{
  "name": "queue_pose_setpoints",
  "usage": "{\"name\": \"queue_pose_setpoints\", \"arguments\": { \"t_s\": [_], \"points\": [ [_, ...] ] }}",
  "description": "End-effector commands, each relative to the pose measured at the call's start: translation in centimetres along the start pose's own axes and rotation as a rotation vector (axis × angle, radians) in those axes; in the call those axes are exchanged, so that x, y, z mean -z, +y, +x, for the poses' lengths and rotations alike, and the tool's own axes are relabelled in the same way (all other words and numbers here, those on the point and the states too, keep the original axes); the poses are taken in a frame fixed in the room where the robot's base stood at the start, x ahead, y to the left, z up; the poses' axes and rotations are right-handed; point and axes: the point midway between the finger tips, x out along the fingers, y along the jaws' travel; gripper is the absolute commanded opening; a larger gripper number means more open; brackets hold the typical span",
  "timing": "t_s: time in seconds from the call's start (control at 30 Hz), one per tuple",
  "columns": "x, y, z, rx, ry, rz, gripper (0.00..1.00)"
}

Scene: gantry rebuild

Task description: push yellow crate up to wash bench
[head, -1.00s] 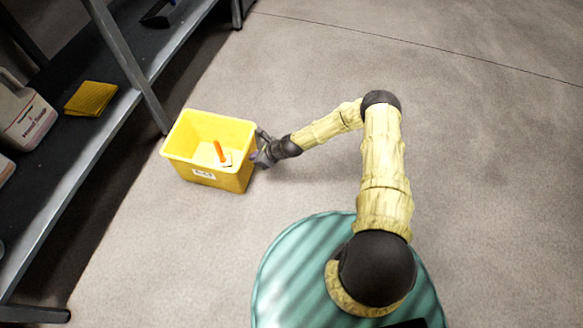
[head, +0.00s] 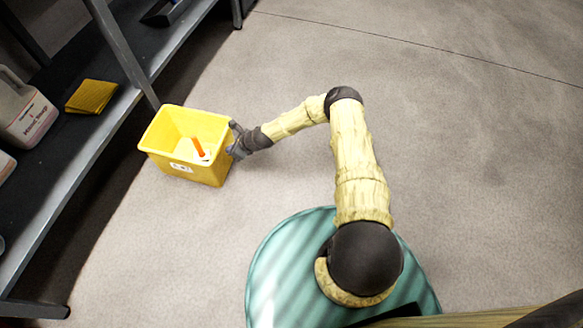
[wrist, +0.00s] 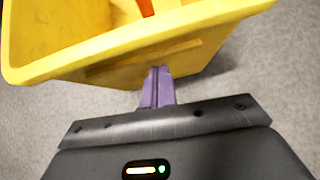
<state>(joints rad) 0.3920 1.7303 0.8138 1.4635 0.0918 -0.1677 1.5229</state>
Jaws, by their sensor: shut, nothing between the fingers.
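The yellow crate (head: 205,174) stands upright on the concrete floor, close to the front of the wash bench (head: 75,182). It holds an orange-handled item (head: 198,147) with a pale part. My gripper (head: 233,148) is at the crate's right side in the head view. In the wrist view the purple fingers of my gripper (wrist: 158,78) are together and empty, their tips at the wall of the yellow crate (wrist: 190,62) below its rim. They look to be touching the wall. The gap between crate and bench is hard to judge.
A soap jug (head: 30,115) and a yellow cloth or sponge (head: 91,96) sit on the bench's lower shelf. A bench leg (head: 125,55) rises just behind the crate. The floor to the right is clear.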

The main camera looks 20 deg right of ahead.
Motion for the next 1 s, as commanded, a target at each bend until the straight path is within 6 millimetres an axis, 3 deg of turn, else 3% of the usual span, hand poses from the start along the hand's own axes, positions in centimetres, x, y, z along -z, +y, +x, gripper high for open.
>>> {"name": "queue_pose_setpoints", "arguments": {
  "t_s": [0.23, 0.47, 0.8, 1.0],
  "points": [
    [0.3, 0.1, -0.4, -0.003, 0.001, 0.0, 0.0],
    [2.3, -0.2, -2.5, -0.008, 0.001, -0.002, 0.0],
    [1.9, -0.4, -9.5, -0.006, 0.0, -0.004, 0.0],
    [2.2, -0.5, -12.0, -0.006, 0.001, -0.003, 0.0]
  ]
}}
